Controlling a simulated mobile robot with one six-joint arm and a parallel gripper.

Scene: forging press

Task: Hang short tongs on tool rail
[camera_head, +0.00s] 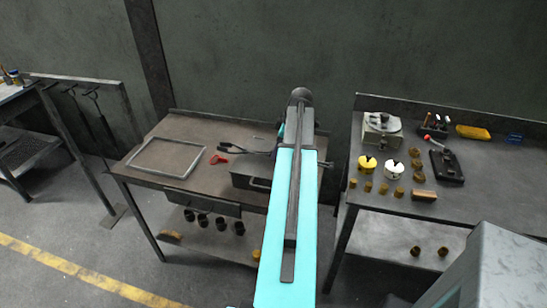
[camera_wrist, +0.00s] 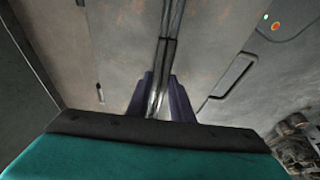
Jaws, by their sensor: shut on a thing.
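Dark short tongs (camera_head: 238,150) show in the head view, sticking out to the left from behind my arm, over the left workbench. In the wrist view the tongs (camera_wrist: 168,48) run from the top edge down between the fingers of my gripper (camera_wrist: 162,98). My gripper is shut on them. In the head view my turquoise arm hides the gripper and the other end of the tongs. The tool rail (camera_head: 72,80) is a dark metal stand at the far left, with several thin dark tools (camera_head: 92,105) hanging from it.
The left workbench (camera_head: 160,185) carries a grey rectangular frame (camera_head: 132,163), a small red item (camera_head: 217,159) and a dark box with a handle (camera_head: 257,182). The right bench (camera_head: 475,205) holds many small parts. Floor with a yellow stripe (camera_head: 80,272) lies open at front left.

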